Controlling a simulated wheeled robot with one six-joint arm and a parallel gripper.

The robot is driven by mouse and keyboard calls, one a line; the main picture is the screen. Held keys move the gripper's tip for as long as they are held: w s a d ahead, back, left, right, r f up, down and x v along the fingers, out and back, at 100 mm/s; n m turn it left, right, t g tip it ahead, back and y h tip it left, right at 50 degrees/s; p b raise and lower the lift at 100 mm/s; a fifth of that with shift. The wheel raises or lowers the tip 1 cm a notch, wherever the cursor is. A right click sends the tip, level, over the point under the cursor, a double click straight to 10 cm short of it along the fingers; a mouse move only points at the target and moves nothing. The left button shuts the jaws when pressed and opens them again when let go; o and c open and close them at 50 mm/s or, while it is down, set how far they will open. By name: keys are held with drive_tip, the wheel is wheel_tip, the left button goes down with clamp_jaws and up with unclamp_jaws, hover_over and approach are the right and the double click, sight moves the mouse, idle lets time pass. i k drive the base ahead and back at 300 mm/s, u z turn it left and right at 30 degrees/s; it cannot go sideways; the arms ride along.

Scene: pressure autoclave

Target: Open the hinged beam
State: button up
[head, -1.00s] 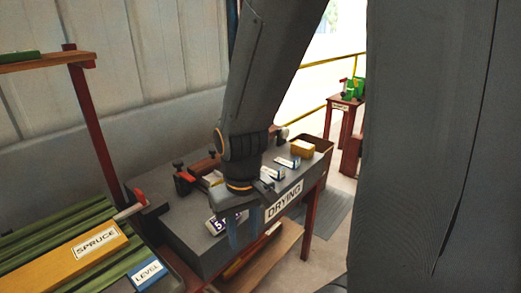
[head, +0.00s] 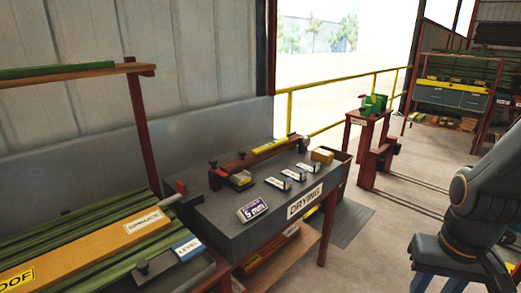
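A long red-brown beam (head: 258,152) lies across the back of the grey table marked DRYING, with dark fittings at both ends. It looks like the hinged beam, but its hinge is too small to make out. It appears to lie down, low over the table top. My gripper (head: 450,286) is at the bottom right, well apart from the table. Its blue fingers run out of the picture at the bottom, so I cannot tell whether they are open.
The DRYING table (head: 232,228) carries a 5 mm sign (head: 252,210) and several small labelled blocks. Green-slatted racking with a yellow bar (head: 90,245) stands at left. A red stand with a green device (head: 372,104) is behind. Floor between table and arm is clear.

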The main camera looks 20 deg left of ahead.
sight(263, 153)
drive_tip(key=z, duration=0.15)
drive_tip(key=i, duration=1.1)
drive_tip(key=u, duration=0.45)
drive_tip(key=i, duration=0.8)
drive_tip(key=u, duration=1.25)
drive_tip(key=i, duration=0.5)
drive_tip(key=u, duration=0.55)
